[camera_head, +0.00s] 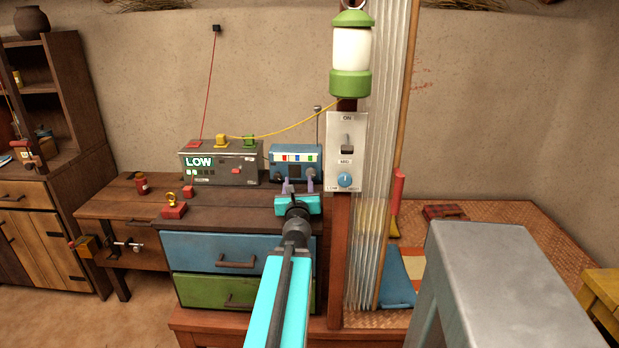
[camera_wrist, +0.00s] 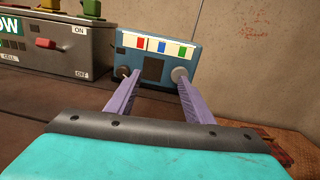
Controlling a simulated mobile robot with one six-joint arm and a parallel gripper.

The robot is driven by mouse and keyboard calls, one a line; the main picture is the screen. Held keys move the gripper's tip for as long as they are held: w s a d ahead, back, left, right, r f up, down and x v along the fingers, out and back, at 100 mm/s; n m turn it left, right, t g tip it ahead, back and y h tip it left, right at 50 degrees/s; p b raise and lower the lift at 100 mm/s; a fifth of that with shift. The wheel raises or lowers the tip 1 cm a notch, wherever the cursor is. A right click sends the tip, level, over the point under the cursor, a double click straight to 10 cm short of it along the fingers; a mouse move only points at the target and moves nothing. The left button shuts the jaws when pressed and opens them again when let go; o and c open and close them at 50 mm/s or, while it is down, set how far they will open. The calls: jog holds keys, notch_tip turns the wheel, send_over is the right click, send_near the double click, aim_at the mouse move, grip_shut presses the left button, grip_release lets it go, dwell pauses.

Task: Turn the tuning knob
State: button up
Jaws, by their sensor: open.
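A blue radio (camera_head: 295,153) with a strip of coloured blocks stands on top of the drawer chest. It also shows in the wrist view (camera_wrist: 155,50). Its face has a round grey knob (camera_wrist: 180,75) at the right and a darker knob (camera_wrist: 123,72) at the left. I cannot read which one is for tuning. My gripper (camera_head: 298,187) is in front of the radio, its two purple fingers apart and pointing at the face. In the wrist view the right fingertip overlaps the lower edge of the grey knob; I cannot tell whether they touch. Nothing is between the fingers.
A grey box reading LOW (camera_head: 220,171) stands left of the radio. A white panel (camera_head: 334,130) with a switch and a blue knob (camera_head: 345,179) is on the post at right, below a green lantern (camera_head: 351,55). A red block (camera_head: 174,211) sits on the chest's left.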

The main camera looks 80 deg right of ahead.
jog(key=s, duration=0.1)
jog(key=s+g, duration=0.1)
jog(key=s+n, duration=0.1)
jog(key=s, duration=0.1)
jog(key=shift+d+f, duration=0.1)
jog(key=shift+f, duration=0.25)
jog(key=shift+w, duration=0.1)
jog(key=shift+w, duration=0.35)
